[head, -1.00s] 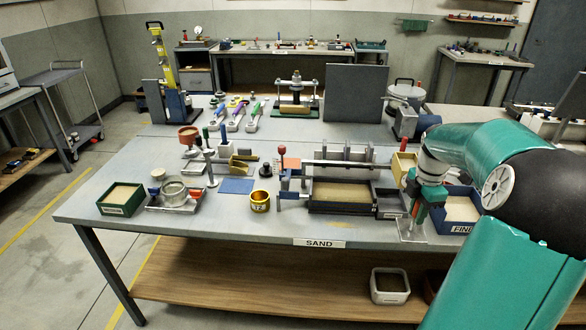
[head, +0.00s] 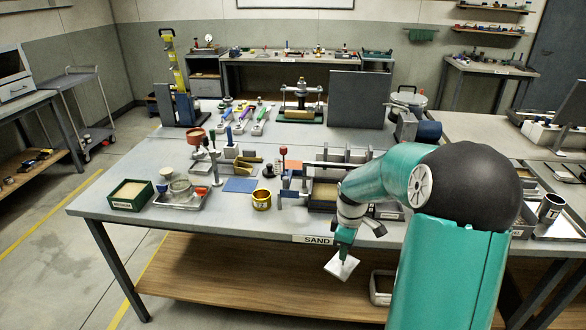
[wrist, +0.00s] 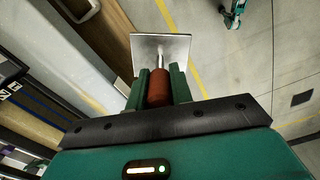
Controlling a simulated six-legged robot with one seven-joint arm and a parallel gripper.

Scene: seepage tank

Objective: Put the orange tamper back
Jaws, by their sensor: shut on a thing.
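The orange tamper has a square metal plate (head: 341,267), a thin metal stem and a red-orange handle (wrist: 158,88). My gripper (head: 345,236) is shut on the handle, and the plate hangs tilted below it in the head view. The tamper is in front of the table's front edge, below the SAND label, over the wooden lower shelf in the picture. In the wrist view, the two green fingers of my gripper (wrist: 160,84) flank the handle, with the plate beyond them over the floor.
The grey table (head: 150,205) holds a green box of sand (head: 130,195), a metal tray (head: 180,194), a gold cup (head: 262,199) and small upright tools with coloured tops. My arm hides part of the table's right side. A white bin (head: 381,287) stands on the lower shelf.

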